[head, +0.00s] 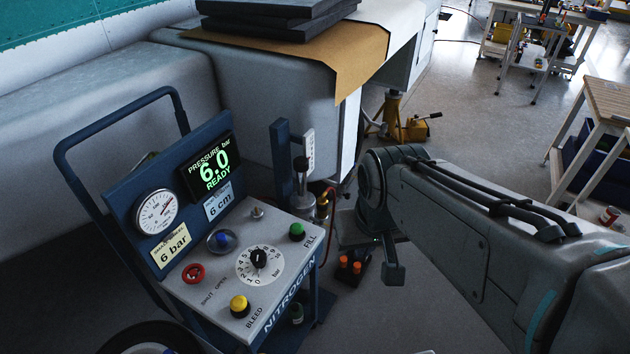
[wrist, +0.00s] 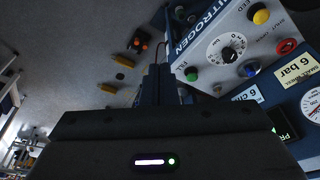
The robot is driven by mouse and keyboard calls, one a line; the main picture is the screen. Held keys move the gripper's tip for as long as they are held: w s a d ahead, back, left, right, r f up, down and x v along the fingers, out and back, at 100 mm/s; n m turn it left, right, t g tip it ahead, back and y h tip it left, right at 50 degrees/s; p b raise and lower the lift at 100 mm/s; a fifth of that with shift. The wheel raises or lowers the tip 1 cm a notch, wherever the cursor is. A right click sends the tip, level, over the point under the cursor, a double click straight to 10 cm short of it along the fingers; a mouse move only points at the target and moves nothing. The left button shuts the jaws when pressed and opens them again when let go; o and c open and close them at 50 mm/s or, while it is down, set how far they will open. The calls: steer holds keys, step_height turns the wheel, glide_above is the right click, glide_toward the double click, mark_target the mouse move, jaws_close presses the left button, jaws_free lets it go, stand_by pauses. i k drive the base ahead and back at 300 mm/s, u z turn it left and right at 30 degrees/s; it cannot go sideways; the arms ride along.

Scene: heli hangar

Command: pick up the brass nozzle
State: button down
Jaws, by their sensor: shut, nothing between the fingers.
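A small brass-coloured piece (head: 323,205), which looks like the brass nozzle, stands upright at the back right corner of the blue nitrogen cart (head: 190,312) in the head view. A thin red-orange hose shows beside it. My gripper (wrist: 157,72) is shut and empty in the wrist view, its fingers together beside the FILL corner of the cart panel. I cannot make out the nozzle in the wrist view; the fingers and gripper body may hide it. In the head view my arm bends down just right of the nozzle, and my fingertips cannot be made out there.
The cart panel (head: 217,297) carries a dial, coloured buttons, a gauge and a lit display reading 6.0 READY. A blue post (head: 281,160) rises behind the nozzle. A small dark block with orange tops (head: 350,268) is on the floor. A yellow jack (head: 410,128) stands farther back.

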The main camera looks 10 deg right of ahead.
mark_target(322, 202)
steer(key=u, duration=0.55)
steer(key=k, duration=1.3)
steer(key=z, duration=0.1)
steer(key=i, duration=0.5)
steer(key=z, duration=0.7)
steer(key=i, duration=1.35)
steer(key=u, duration=0.75)
